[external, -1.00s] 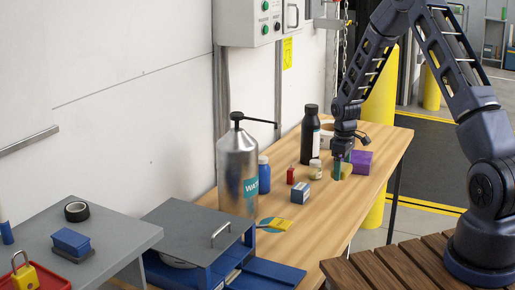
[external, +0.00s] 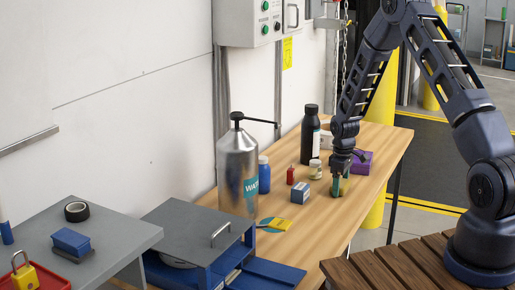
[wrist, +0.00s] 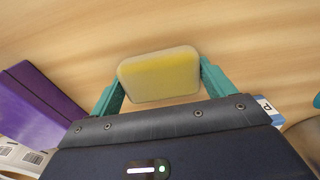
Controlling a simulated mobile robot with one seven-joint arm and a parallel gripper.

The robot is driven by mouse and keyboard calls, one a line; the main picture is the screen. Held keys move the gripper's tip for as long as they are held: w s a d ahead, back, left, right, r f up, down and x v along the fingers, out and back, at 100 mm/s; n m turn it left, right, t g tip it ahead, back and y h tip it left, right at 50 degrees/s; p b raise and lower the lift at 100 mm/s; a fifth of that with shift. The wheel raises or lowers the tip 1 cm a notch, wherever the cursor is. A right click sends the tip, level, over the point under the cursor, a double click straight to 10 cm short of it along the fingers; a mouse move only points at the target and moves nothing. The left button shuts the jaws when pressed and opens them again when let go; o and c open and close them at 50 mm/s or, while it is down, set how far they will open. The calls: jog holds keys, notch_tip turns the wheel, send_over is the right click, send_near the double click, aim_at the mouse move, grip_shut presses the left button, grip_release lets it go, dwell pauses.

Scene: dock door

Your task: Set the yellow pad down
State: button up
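The yellow pad (wrist: 160,75) is a rounded block with a paler rim. In the wrist view it sits between the two teal fingers of my gripper (wrist: 160,82), which meet its left and right ends. In the external view my gripper (external: 340,186) points down, low over the wooden table (external: 372,172), with the pad mostly hidden by the fingers. I cannot tell whether the pad touches the tabletop.
A purple box (external: 362,161) stands just behind my gripper. A white jar (external: 315,169), a blue-white box (external: 300,193), a red item (external: 290,175) and a dark bottle (external: 310,135) stand to the left. Bare wood lies in front and to the right.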

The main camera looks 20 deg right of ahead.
jog(key=o, duration=0.3)
jog(key=shift+r, duration=0.1)
notch_tip(320, 180, up, 12)
notch_tip(320, 180, up, 14)
jog(key=m+t, duration=0.1)
jog(key=m, duration=0.1)
send_over(341, 182)
jog(key=s+d, duration=0.2)
jog(key=s, duration=0.4)
jog(key=s+d+r+m+t, duration=0.1)
jog(key=s+r+m, duration=0.1)
jog(key=s+r, duration=1)
jog(key=s+r+m+t, duration=0.1)
jog(key=s+r, duration=0.2)
jog(key=s, duration=0.5)
jog(key=s+d+r+m, duration=0.1)
jog(key=s+r+m, duration=0.1)
jog(key=s, duration=0.7)
jog(key=s+d+r+m+t, duration=0.1)
jog(key=s+r, duration=0.3)
jog(key=s, duration=0.5)
jog(key=shift+s+m+t, duration=0.15)
jog(key=shift+m+t, duration=0.15)
jog(key=shift+m, duration=0.2)
